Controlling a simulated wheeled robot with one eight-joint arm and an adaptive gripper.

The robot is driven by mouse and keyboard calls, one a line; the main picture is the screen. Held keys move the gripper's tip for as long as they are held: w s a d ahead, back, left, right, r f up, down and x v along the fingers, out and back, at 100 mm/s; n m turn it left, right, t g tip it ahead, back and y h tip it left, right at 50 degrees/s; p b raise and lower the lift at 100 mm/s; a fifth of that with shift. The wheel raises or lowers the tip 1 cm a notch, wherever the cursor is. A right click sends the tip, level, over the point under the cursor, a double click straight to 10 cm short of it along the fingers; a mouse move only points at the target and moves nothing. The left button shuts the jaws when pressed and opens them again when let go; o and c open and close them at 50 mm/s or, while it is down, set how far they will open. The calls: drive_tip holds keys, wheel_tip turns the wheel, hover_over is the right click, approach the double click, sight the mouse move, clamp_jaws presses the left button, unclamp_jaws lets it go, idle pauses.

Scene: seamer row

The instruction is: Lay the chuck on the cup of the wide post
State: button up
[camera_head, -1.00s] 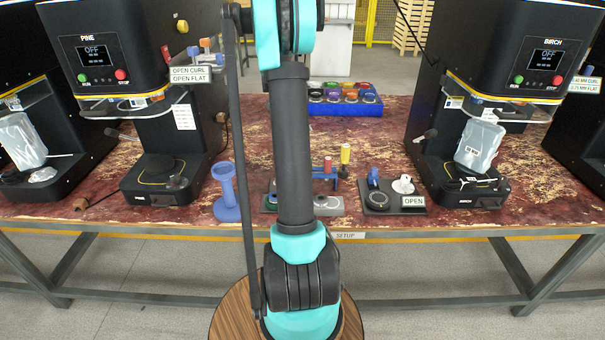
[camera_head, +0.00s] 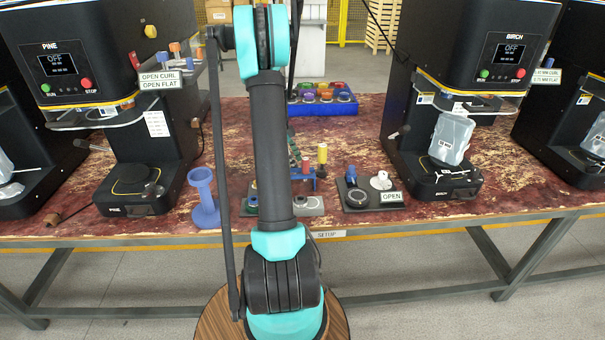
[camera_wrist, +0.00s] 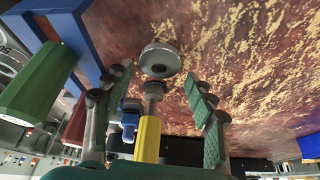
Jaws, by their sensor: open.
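A blue post (camera_head: 205,204) with a flared cup (camera_head: 201,175) stands at the table's front, left of my arm. It is the only cup-topped post I can make out. In the wrist view a round silver disc (camera_wrist: 160,59) lies in line with a metal stem (camera_wrist: 153,90) and a yellow handle (camera_wrist: 147,138). This may be the chuck, but I cannot tell for sure. The yellow handle also shows in the head view (camera_head: 322,153). My gripper (camera_wrist: 163,82) is open, its green-padded fingers apart on either side of the stem, holding nothing. My arm hides part of it in the head view.
A blue rack (camera_wrist: 84,38) holds a green handle (camera_wrist: 38,88) and a red handle (camera_wrist: 75,122) close beside my gripper. A black tray (camera_head: 355,202) stands right of it. A blue bin (camera_head: 330,108) stands behind. Machines PINE (camera_head: 130,150) and BIRCH (camera_head: 440,110) flank the area.

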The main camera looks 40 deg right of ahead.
drive_tip(key=shift+x, duration=1.8)
drive_tip(key=shift+r, duration=0.1)
drive_tip(key=c, duration=1.1)
drive_tip(key=shift+r, duration=0.1)
drive_tip(key=shift+c, duration=0.2)
